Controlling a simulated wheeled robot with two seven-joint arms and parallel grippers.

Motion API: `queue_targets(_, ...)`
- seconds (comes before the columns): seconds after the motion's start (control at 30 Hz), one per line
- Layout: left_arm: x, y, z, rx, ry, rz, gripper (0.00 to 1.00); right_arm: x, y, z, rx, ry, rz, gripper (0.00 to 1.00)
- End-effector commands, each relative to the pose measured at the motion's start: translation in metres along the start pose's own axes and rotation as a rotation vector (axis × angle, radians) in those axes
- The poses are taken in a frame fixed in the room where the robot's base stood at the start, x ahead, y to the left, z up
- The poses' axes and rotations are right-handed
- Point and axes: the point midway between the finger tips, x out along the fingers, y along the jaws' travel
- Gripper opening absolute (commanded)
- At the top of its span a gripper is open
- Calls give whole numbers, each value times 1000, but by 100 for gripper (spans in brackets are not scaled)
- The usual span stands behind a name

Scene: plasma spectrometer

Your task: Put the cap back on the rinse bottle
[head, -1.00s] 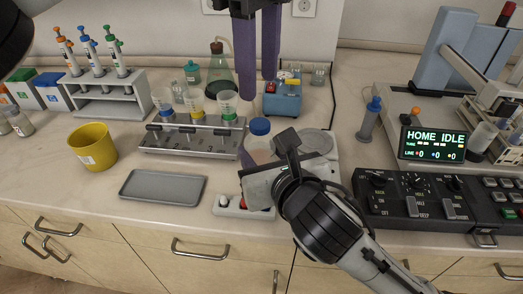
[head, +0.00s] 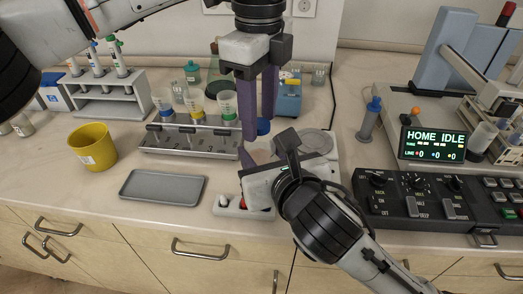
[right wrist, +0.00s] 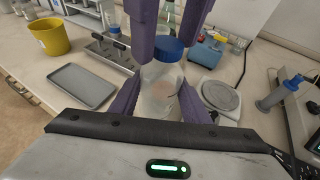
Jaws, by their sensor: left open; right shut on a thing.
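The rinse bottle is a clear, whitish bottle (right wrist: 160,88) standing upright in the right wrist view. Its blue cap (right wrist: 168,48) sits on top; I cannot tell whether it is tight. In the head view the cap (head: 263,127) is partly hidden behind a finger, and the bottle (head: 262,154) is mostly hidden by my right gripper. My right gripper (right wrist: 160,104) is shut on the bottle's body, one purple finger on each side. My left gripper (head: 259,124) points down from above, open, with its fingertips at cap height on either side of the cap.
A rack of cups (head: 190,141) stands close at left, with a grey tray (head: 163,186) and yellow bucket (head: 92,146) beyond. A round-plated scale (right wrist: 220,96) is right of the bottle. A switch strip (head: 230,207) lies in front. A control panel (head: 430,199) fills the right.

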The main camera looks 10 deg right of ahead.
Motion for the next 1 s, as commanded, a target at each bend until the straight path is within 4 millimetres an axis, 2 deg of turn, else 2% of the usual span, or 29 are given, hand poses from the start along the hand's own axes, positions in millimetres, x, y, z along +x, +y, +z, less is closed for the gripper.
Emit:
queue_targets(0.07,0,0,0,0,0,0,41,0,0,1,0,-2,0,0)
queue_targets(0.3,0,0,0,0,0,0,1,0,0,1,0,-2,0,0)
queue_targets(0.47,0,0,0,24,0,0,1,0,0,1,0,-2,0,0)
queue_targets(0.57,0,0,0,133,0,1,1,0,0,1,0,-2,0,0)
queue_targets(1.0,1,0,0,1113,1,1,1,0,0,1,0,-2,0,0)
